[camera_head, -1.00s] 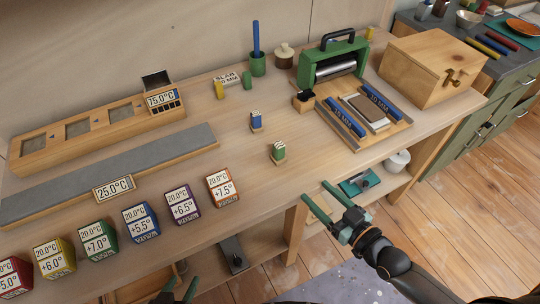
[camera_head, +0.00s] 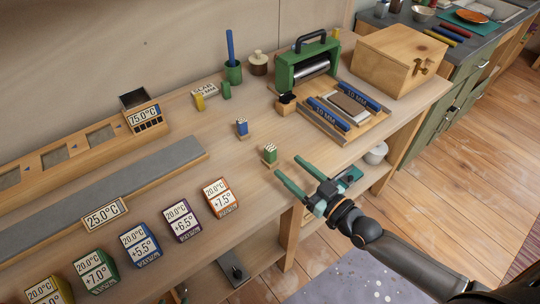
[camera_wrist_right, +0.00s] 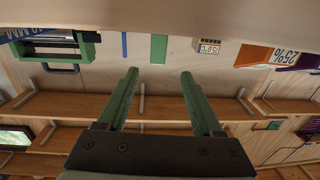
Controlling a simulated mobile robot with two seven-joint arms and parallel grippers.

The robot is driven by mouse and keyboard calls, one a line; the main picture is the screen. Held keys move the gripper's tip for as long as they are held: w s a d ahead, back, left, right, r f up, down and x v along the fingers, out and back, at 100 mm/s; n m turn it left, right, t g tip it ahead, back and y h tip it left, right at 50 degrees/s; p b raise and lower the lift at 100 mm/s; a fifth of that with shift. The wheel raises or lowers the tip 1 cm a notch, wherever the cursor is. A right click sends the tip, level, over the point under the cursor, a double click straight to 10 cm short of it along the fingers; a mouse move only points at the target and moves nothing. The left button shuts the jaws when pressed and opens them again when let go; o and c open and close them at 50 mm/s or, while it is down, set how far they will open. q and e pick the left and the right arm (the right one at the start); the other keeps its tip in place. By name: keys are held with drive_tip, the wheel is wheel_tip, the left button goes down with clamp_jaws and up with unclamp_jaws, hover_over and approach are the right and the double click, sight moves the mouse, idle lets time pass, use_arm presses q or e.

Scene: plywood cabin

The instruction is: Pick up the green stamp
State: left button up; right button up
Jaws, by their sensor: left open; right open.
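The green stamp (camera_head: 270,154) is a small upright block with a pale, marked top, standing near the front edge of the workbench. My right gripper (camera_head: 286,165) is open and empty, its fingertips just to the right and in front of the stamp, apart from it. In the right wrist view the picture is upside down; a green block, which looks like the stamp (camera_wrist_right: 159,48), shows beyond and between the open fingers (camera_wrist_right: 158,78).
A blue stamp (camera_head: 242,127) stands behind the green one. A row of coloured blocks, ending with an orange one (camera_head: 220,198), lies to the left. Bench between is clear.

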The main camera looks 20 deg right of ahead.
sight(274, 152)
drive_tip(key=shift+x, duration=3.75)
drive_tip(key=shift+w+d, duration=0.1)
drive_tip(key=shift+d, duration=0.1)
clamp_jaws()
